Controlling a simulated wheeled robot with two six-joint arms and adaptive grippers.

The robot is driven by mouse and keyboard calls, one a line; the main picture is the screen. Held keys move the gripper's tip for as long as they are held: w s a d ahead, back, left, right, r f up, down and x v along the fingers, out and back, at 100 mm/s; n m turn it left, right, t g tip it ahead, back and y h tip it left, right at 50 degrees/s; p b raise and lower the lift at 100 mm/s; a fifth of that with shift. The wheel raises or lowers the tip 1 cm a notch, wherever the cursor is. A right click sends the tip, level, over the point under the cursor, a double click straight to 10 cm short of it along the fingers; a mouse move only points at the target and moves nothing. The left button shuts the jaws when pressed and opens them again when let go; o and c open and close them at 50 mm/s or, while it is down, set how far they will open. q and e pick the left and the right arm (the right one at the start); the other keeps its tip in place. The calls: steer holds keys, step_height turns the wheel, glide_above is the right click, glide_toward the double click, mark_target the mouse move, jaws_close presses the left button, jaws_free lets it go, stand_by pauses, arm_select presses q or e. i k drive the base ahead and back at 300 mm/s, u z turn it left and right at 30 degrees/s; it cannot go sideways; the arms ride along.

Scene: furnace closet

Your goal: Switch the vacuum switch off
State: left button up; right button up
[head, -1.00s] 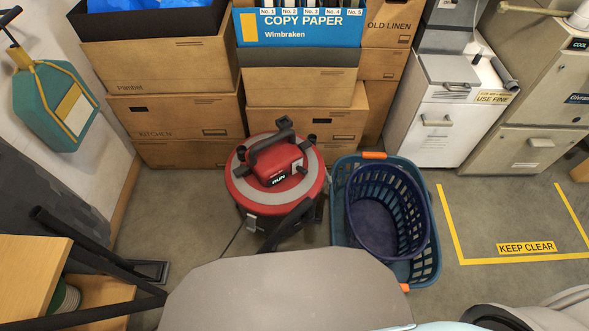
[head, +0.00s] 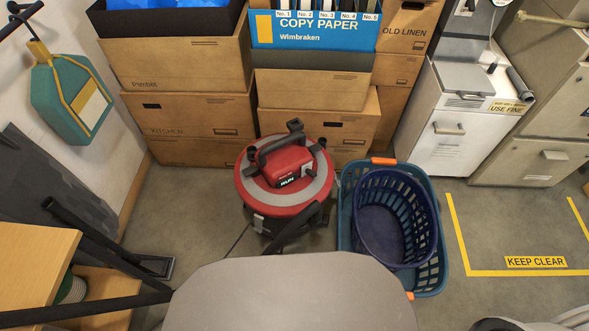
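A red and black canister vacuum (head: 286,185) stands upright on the concrete floor in the middle of the head view, in front of stacked boxes. Its red top housing carries a dark label reading "RUN" (head: 287,181) and a small pale plate with a dark knob (head: 308,168) on its right side. A black handle arches over the housing. The setting of the switch is too small to tell. Neither of my grippers shows in the head view.
Blue laundry baskets (head: 431,283) stand close to the vacuum's right. Cardboard boxes (head: 190,118) stack behind it. A black tubular frame (head: 105,262) and wooden shelf (head: 30,265) are at left. Yellow tape marks a "KEEP CLEAR" floor area (head: 535,262). A grey surface (head: 290,295) fills the bottom centre.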

mark_target(312, 174)
steer(key=z, duration=0.55)
steer(key=k, duration=1.25)
steer(key=u, duration=0.2)
steer(key=i, duration=1.65)
steer(key=z, duration=0.6)
